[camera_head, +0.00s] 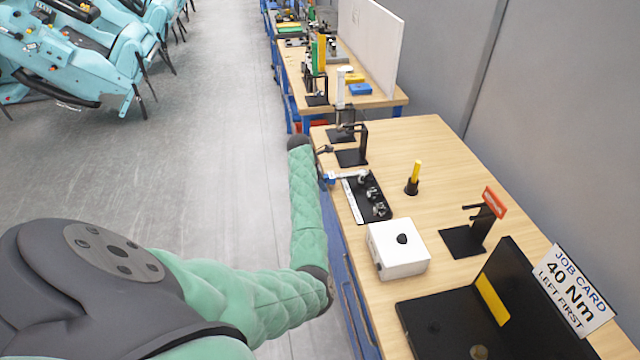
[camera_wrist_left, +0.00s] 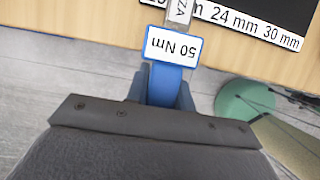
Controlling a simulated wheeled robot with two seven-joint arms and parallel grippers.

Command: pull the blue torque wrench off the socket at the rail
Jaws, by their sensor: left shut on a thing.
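The blue torque wrench (camera_head: 330,178) lies across the left edge of the bench, its silver shaft reaching the far socket (camera_head: 363,177) on the black rail (camera_head: 374,206). Whether its head is on the socket or just off it I cannot tell. In the left wrist view the wrench's blue handle and white "50 Nm" tag (camera_wrist_left: 172,47) stick out from my left gripper (camera_wrist_left: 163,90), which is shut on the handle. The rail's size labels (camera_wrist_left: 245,22) show beside the shaft; the wrench head is out of that view. My right gripper is not in view.
A white box (camera_head: 398,250) stands nearer than the rail. A yellow-handled tool (camera_head: 415,173) in a black holder and a black stand (camera_head: 469,238) are to the right. An open black case (camera_head: 450,325) and job card (camera_head: 573,290) are in front. Bare wood lies right of the rail.

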